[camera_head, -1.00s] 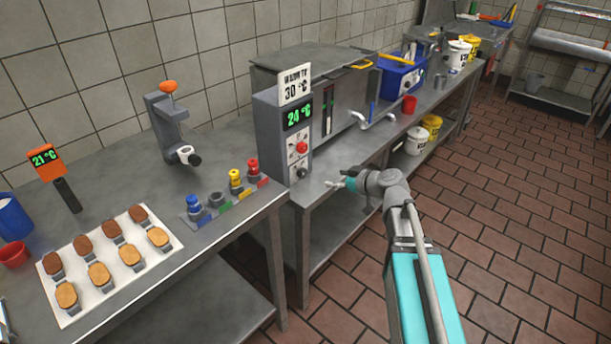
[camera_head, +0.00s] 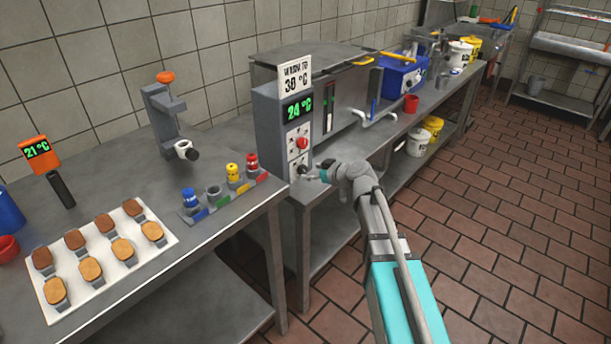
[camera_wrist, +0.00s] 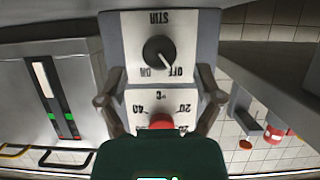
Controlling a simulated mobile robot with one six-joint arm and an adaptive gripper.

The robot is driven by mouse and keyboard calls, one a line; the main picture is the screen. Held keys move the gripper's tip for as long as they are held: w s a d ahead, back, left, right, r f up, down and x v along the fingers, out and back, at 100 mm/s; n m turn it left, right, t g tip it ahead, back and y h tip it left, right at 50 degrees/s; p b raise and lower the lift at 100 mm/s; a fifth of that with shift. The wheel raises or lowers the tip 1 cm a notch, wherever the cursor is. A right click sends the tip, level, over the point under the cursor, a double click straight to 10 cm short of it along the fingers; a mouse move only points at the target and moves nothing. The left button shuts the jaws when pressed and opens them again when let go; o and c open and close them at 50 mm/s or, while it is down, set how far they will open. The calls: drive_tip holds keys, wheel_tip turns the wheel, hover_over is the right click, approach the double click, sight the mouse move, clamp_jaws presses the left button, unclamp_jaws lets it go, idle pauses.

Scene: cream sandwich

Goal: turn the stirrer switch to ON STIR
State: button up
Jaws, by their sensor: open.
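The stirrer switch (camera_wrist: 158,52) is a round black knob on a white plate marked STIR, ON and OFF, upside down in the wrist view. Its pale pointer line aims toward OFF. In the head view the switch (camera_head: 302,168) is low on the grey control box (camera_head: 270,135), partly hidden by my gripper (camera_head: 318,175). In the wrist view my gripper (camera_wrist: 160,98) is open, its fingers spread left and right, apart from the knob. The knob lies between the finger lines, beyond the tips.
A red temperature dial (camera_wrist: 161,121) sits close to the switch on the same box. The metal vat (camera_head: 345,90) with a tap (camera_head: 375,118) stands to the right. A rack of coloured bottles (camera_head: 225,200) is on the left table. The tiled floor is clear.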

sight(305, 171)
drive_tip(key=shift+b+x, duration=0.45)
drive_tip(key=shift+x, duration=1.3)
drive_tip(key=c, duration=1.2)
